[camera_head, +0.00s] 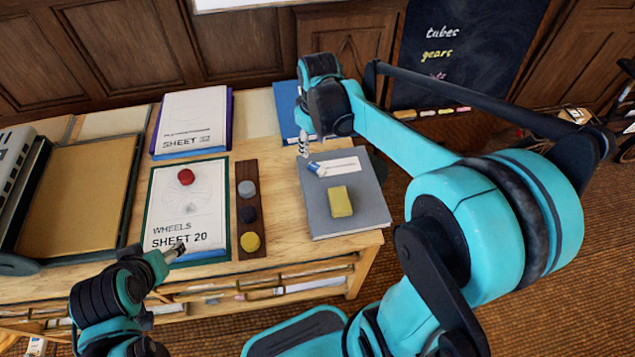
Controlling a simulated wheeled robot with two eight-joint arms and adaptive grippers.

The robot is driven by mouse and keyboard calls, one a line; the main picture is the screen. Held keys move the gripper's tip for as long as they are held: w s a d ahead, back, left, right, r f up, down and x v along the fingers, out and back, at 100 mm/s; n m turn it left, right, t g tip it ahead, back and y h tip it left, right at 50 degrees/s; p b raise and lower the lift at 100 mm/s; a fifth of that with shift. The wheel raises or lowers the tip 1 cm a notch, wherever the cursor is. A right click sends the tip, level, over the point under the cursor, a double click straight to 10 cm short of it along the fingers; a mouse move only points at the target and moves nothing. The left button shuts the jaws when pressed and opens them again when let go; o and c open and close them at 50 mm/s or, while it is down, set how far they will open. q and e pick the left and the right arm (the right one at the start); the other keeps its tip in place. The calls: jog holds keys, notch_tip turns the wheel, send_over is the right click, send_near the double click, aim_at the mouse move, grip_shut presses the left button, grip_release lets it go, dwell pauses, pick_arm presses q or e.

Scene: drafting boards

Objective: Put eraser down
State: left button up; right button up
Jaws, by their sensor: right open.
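A small white and blue block that looks like an eraser (317,169) lies on the grey folder (366,218), near its upper left corner and partly over a white label. A yellow block (340,201) lies lower on the same folder. My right gripper (304,150) is open and points down just above and left of the white and blue block. It appears apart from the block. My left gripper (178,251) is low at the left, by the bottom edge of the WHEELS sheet; its jaws are too small to read.
The WHEELS sheet (163,212) carries a red round piece (186,177). A dark strip (248,171) holds grey, black and yellow round pieces. A stack marked SHEET 32 (190,115) and a blue folder (288,112) lie behind. A tan board (75,200) fills the left.

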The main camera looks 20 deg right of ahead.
jog(key=s+a+m+t, duration=0.2)
jog(key=s, duration=0.5)
jog(key=s+a+m+t, duration=0.2)
jog(key=s+a+t, duration=0.1)
jog(key=s, duration=0.5)
jog(key=shift+a+r, duration=0.3)
jog(key=shift+r, duration=0.15)
